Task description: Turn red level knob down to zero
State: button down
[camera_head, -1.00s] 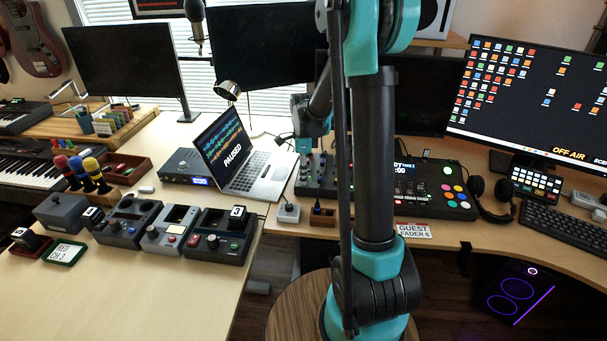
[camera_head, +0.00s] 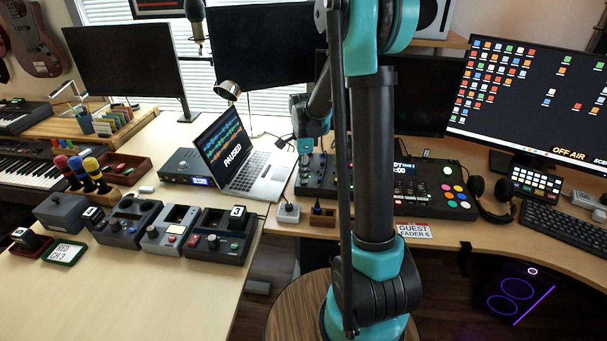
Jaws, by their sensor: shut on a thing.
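A small dark mixer panel (camera_head: 318,184) with rows of tiny knobs stands on the desk behind my arm, just right of the laptop. My gripper (camera_head: 304,157) points down at the back left part of this panel, below its teal wrist. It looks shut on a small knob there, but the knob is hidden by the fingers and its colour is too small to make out. The red level knob cannot be told apart from the other controls. My upright arm covers the right side of the panel.
An open laptop (camera_head: 262,172) is close on the gripper's left. A black console (camera_head: 440,205) with coloured buttons is on the right. Small boxes (camera_head: 289,212) stand in front of the panel. Several control boxes (camera_head: 222,246) fill the left desk.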

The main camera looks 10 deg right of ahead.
jog(key=n, duration=1.1)
jog(key=shift+a+h, duration=0.1)
jog(key=shift+h, duration=0.2)
jog(key=n, duration=0.3)
jog(key=shift+n, duration=0.4)
jog(key=n, duration=0.3)
jog(key=shift+s+t, duration=0.1)
jog(key=shift+t, duration=0.2)
jog(key=n, duration=0.8)
jog(key=shift+n, duration=0.3)
jog(key=shift+n+t, duration=0.3)
jog(key=shift+n, duration=1.2)
